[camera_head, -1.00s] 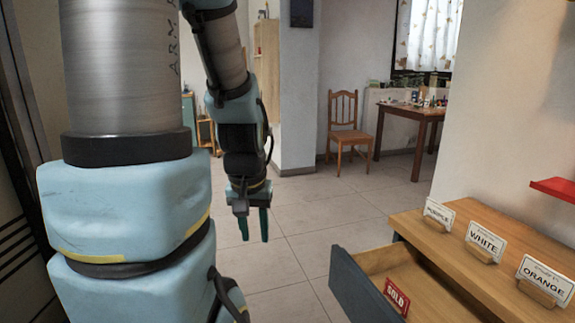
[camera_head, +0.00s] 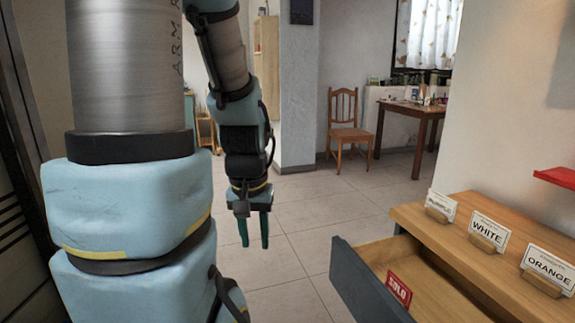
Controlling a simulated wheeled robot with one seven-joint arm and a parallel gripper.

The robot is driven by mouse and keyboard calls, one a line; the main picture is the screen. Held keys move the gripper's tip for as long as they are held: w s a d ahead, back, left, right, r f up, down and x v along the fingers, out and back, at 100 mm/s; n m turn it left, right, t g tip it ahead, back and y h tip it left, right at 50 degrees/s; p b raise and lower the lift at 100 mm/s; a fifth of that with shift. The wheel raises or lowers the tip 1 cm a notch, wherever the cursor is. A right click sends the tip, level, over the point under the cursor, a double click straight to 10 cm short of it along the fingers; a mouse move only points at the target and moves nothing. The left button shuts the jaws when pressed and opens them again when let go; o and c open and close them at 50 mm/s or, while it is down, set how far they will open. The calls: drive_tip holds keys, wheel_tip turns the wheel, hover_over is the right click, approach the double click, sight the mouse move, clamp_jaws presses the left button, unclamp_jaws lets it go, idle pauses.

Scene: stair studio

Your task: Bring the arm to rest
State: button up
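My gripper (camera_head: 254,230) hangs pointing down over the tiled floor, left of the drawer unit. Its two green fingers stand a little apart with a narrow gap, and nothing shows between them. My blue and grey arm fills the left side of the view and hides part of the room behind it.
An open drawer (camera_head: 372,287) with a red SOLD sign (camera_head: 399,289) juts out at lower right. The wooden top (camera_head: 440,240) bears signs, including WHITE (camera_head: 489,233) and ORANGE (camera_head: 549,267). A red shelf (camera_head: 556,177), chair (camera_head: 349,130) and table (camera_head: 410,108) also show. Floor around my gripper is clear.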

wheel_tip(320, 180, up, 11)
drive_tip(key=p, duration=0.9)
drive_tip(key=shift+f+p, duration=0.15)
drive_tip(key=shift+p, duration=0.2)
